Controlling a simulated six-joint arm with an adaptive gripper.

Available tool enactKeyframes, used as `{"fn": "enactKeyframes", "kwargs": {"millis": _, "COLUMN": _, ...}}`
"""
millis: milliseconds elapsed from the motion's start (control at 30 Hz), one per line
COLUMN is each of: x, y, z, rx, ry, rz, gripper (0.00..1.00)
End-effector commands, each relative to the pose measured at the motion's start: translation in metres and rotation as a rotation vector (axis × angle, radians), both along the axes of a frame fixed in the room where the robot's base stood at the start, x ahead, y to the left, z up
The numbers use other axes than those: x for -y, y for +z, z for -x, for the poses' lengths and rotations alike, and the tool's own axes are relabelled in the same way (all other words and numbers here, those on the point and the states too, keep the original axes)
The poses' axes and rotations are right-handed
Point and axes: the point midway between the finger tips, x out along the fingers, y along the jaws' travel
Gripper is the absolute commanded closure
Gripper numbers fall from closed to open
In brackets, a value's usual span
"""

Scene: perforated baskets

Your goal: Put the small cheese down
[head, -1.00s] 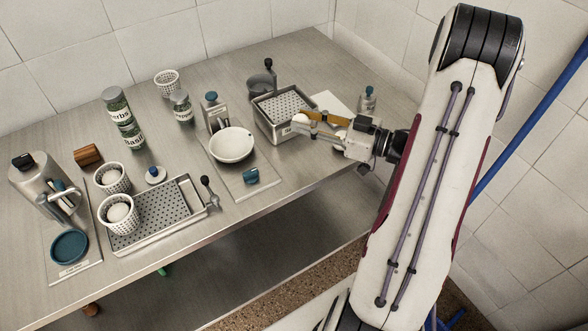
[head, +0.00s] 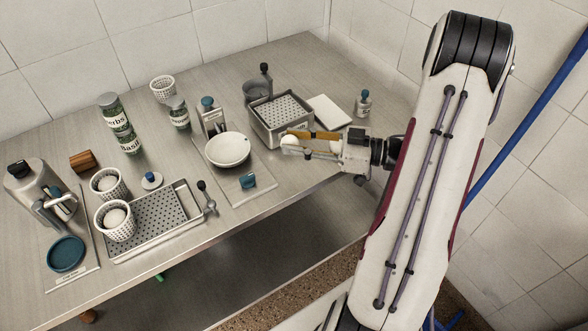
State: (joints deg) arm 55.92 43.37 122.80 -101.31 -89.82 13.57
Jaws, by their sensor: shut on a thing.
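My gripper (head: 306,146) is shut on a small white rounded cheese (head: 291,143), which shows at its fingertips on the left end. The fingers hide part of the cheese. The gripper points left and is in front of the metal box with a perforated top (head: 282,113), overlapping its front wall in the picture. I cannot tell how high the cheese is above the steel table (head: 300,62). Two more white rounds sit in perforated white baskets at the left, one in the front basket (head: 115,228) and one in the rear basket (head: 108,192).
A white bowl (head: 228,150) stands left of the gripper on a board. A perforated tray (head: 155,222), spice jars (head: 179,113), an empty basket (head: 162,90) and a steel jug (head: 35,190) are further left. A white board (head: 328,112) and small bottle (head: 363,102) are behind.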

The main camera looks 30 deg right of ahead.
Motion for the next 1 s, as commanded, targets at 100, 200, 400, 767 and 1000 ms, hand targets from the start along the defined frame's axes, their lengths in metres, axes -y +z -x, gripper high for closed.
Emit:
{"fn": "enactKeyframes", "kwargs": {"millis": 100, "x": 0.0, "y": -0.01, "z": 0.0, "rx": -0.002, "ry": 0.0, "rz": -0.002, "gripper": 0.9}}
{"fn": "enactKeyframes", "kwargs": {"millis": 200, "x": 0.0, "y": -0.021, "z": 0.0, "rx": -0.002, "ry": 0.0, "rz": -0.002, "gripper": 0.9}}
{"fn": "enactKeyframes", "kwargs": {"millis": 400, "x": 0.0, "y": -0.042, "z": 0.0, "rx": -0.001, "ry": 0.0, "rz": -0.003, "gripper": 0.9}}
{"fn": "enactKeyframes", "kwargs": {"millis": 767, "x": 0.0, "y": -0.053, "z": 0.0, "rx": 0.001, "ry": -0.001, "rz": 0.001, "gripper": 0.9}}
{"fn": "enactKeyframes", "kwargs": {"millis": 1000, "x": 0.0, "y": -0.054, "z": 0.0, "rx": 0.0, "ry": -0.001, "rz": 0.0, "gripper": 0.9}}
